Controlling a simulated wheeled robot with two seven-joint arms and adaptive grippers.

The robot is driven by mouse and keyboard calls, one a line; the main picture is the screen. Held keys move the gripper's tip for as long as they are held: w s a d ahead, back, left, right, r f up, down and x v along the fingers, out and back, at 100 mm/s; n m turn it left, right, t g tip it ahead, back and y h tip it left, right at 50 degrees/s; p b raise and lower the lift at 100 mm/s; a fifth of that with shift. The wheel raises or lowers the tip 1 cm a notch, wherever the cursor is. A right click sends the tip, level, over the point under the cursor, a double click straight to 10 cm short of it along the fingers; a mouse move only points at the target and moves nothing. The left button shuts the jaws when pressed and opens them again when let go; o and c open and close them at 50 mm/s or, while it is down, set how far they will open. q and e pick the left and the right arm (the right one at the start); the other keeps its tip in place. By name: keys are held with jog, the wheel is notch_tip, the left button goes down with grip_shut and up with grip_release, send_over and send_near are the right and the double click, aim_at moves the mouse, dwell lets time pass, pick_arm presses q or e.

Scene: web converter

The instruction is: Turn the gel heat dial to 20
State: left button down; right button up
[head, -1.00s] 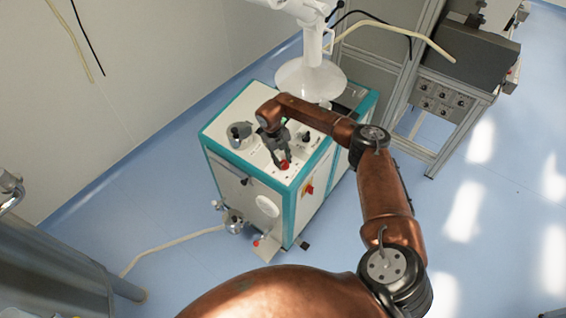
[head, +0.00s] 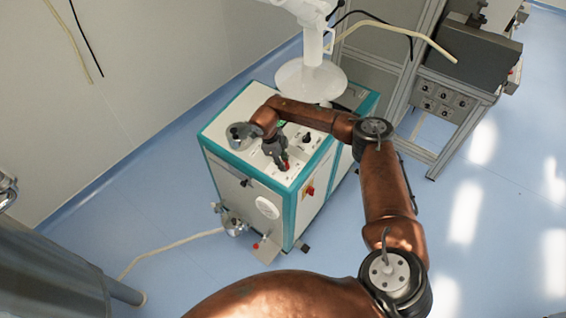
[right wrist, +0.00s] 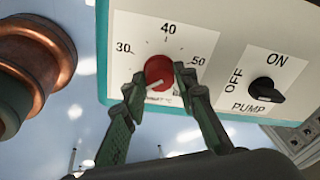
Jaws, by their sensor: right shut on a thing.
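The gel heat dial (right wrist: 159,70) is a red round knob on a white plate. 30, 40 and 50 show around it in the right wrist view. Its white pointer mark points to the lower left, past the 30 side. No 20 is readable; my fingers cover the lower scale. My right gripper (right wrist: 158,86) has one finger on each side of the knob and is shut on it. In the head view, my right gripper (head: 279,160) reaches down onto the top of the white and teal machine (head: 222,164), at the red knob. My left gripper is not in view.
A black PUMP switch (right wrist: 265,90) with OFF and ON labels sits right of the dial.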

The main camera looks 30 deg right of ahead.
jog(key=shift+a+n, duration=0.1)
jog(key=shift+n, duration=0.3)
jog(key=o, duration=1.2)
jog(key=shift+c, duration=0.2)
jog(key=shift+r, duration=0.1)
jog(key=v, duration=1.1)
jog(key=shift+a+r, duration=0.2)
jog(key=shift+r, duration=0.2)
